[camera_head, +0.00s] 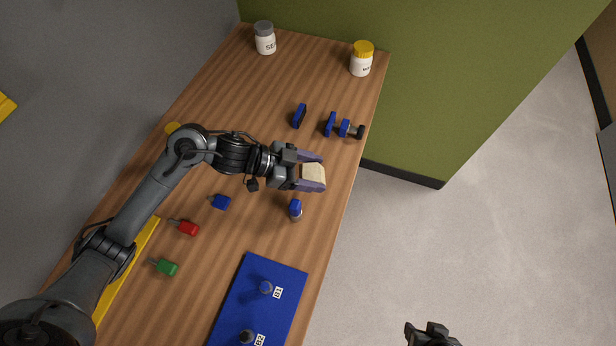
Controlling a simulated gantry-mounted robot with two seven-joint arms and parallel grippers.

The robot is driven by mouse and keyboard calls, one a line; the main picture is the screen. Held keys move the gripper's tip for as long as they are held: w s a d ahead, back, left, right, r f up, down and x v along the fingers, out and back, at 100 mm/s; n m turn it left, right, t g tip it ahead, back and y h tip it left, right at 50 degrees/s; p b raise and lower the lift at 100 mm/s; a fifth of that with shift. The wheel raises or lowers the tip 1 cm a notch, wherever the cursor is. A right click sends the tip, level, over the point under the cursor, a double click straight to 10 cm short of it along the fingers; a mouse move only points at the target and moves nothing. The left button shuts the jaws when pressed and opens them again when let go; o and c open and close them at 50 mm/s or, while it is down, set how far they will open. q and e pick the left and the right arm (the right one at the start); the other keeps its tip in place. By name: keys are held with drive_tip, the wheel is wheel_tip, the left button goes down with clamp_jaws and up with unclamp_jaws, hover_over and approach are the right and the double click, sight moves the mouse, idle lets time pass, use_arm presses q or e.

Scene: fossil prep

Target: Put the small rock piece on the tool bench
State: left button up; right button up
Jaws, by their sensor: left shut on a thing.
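The small rock piece (314,175) is a pale cream block in the head view, near the right edge of the wooden tool bench (270,95). My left gripper (314,172) is shut on it, with a purple finger on each side. I cannot tell whether the piece touches the bench top or is held above it. My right gripper (431,335) shows only in part at the bottom edge, over the grey floor; its fingers cannot be made out.
Blue clamp parts (330,124) lie just beyond the rock piece. A blue-topped item (295,210) stands just nearer. A blue mat (281,268) bears labelled items. Red (188,228), green (167,267) and blue (221,202) tools lie left. Jars (361,60) stand at the far end.

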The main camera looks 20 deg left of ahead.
sight(307, 178)
use_arm(q)
drive_tip(key=shift+w+a+f, duration=0.35)
drive_tip(key=shift+a+f, duration=0.1)
drive_tip(key=shift+a, duration=0.15)
drive_tip(key=shift+f+b, duration=0.3)
drive_tip(key=shift+f, duration=1.65)
drive_tip(key=shift+f, duration=0.15)
drive_tip(key=o, duration=1.3)
drive_tip(key=shift+a+r, duration=0.15)
drive_tip(key=shift+r, duration=0.05)
drive_tip(key=v, duration=1.1)
drive_tip(key=shift+s+a, duration=0.2)
drive_tip(key=shift+a, duration=0.1)
drive_tip(key=shift+r+p, duration=0.15)
drive_tip(key=shift+p, duration=0.15)
